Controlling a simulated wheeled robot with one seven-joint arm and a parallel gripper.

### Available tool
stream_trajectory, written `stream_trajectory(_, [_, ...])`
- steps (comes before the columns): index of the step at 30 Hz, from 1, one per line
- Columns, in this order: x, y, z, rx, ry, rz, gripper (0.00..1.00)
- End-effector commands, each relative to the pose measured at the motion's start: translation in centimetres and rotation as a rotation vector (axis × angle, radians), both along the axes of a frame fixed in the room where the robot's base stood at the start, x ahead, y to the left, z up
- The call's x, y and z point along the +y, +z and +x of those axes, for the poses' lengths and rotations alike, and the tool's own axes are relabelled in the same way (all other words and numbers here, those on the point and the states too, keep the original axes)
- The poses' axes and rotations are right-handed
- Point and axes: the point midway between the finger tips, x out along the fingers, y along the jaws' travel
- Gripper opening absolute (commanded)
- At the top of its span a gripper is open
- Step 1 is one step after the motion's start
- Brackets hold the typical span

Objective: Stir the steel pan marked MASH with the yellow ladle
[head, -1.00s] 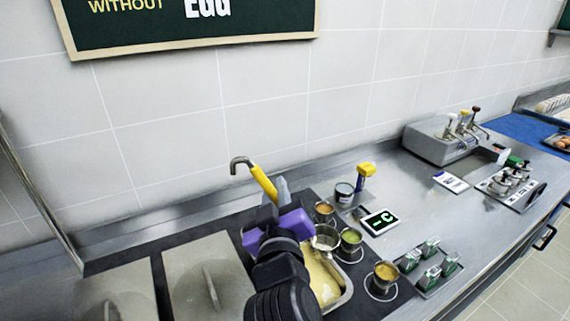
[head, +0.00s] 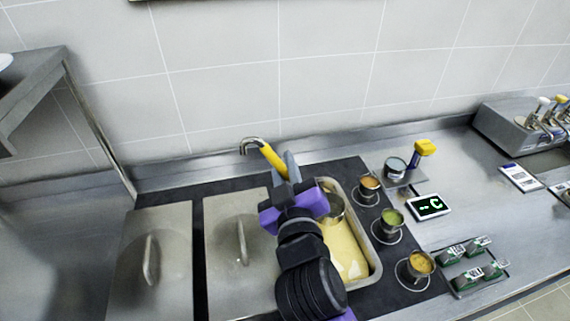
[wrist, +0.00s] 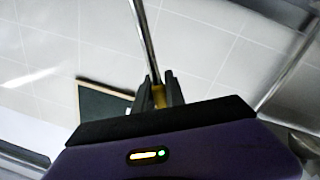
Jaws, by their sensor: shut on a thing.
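My gripper (head: 288,172) is shut on the yellow handle of the ladle (head: 272,155). Its hooked steel end points up and left, and the yellow grip also shows between the fingers in the wrist view (wrist: 159,96). A round steel bowl (head: 334,208), apparently the ladle's, is at the far end of the open steel pan (head: 378,272), over or in the pale yellow mash; how deep is unclear. My arm hides the pan's left side and part of the ladle. No MASH marking is legible.
Two lidded pans (head: 160,265) (head: 235,240) stand left of the open one. Several small round pots, including one with green contents (head: 391,217), stand close to its right. A small display (head: 430,206) and a yellow-topped dispenser (head: 424,149) are further right. The counter at far left is clear.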

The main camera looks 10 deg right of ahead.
Motion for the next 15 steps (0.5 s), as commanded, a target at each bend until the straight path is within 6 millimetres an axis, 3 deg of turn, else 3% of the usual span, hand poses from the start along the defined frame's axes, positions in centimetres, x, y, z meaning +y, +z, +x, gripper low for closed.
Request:
stream_trajectory(8, [0.0,-0.2,0.0,-0.001,0.000,-0.001,0.00])
stream_trajectory(15, [0.0,-1.6,0.0,-0.001,0.000,-0.001,0.00])
